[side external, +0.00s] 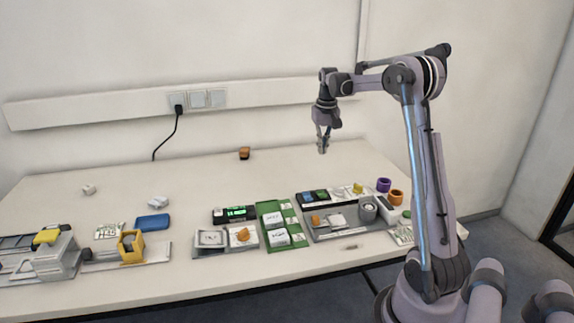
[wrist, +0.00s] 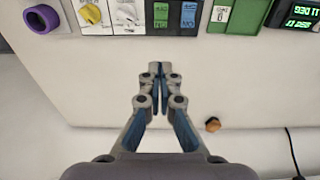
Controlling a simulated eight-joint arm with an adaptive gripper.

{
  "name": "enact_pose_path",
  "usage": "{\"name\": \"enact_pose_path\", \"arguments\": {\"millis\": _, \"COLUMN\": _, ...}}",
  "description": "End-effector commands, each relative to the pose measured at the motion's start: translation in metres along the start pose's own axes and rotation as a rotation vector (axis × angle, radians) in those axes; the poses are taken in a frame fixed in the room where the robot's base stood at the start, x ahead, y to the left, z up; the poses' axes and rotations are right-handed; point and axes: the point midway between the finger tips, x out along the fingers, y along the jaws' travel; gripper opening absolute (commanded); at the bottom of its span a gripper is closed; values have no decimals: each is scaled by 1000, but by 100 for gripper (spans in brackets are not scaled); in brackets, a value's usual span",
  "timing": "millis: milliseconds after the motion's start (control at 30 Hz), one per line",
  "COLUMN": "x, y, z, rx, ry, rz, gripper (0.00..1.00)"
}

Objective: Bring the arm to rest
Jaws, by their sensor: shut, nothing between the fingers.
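My gripper (side external: 322,144) hangs above the back part of the table, pointing down, with my arm raised and bent at the right. In the wrist view my gripper (wrist: 159,68) has its two fingertips together with nothing between them. It is clear of the table (side external: 300,172) and touches no object. The table surface also shows below the fingers in the wrist view (wrist: 90,75).
A green tray (side external: 268,209) with white blocks, a station with a grey cup (side external: 368,210), purple ring (side external: 384,185) and orange ring (side external: 396,197) lie in front. A yellow clamp (side external: 131,246) stands left. An orange-brown block (side external: 244,153) sits behind. The back middle is mostly clear.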

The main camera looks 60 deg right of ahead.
Motion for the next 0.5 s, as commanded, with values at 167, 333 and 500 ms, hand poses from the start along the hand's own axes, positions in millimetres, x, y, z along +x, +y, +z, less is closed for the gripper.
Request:
{"name": "enact_pose_path", "arguments": {"millis": 167, "x": -10, "y": -20, "z": 10, "rx": -37, "ry": 23, "rz": -4, "gripper": 0}}
{"name": "enact_pose_path", "arguments": {"millis": 333, "x": -33, "y": -70, "z": 44, "rx": -136, "ry": 89, "rz": -18, "gripper": 0}}
{"name": "enact_pose_path", "arguments": {"millis": 500, "x": -53, "y": -118, "z": 90, "rx": -249, "ry": 166, "rz": -41, "gripper": 0}}
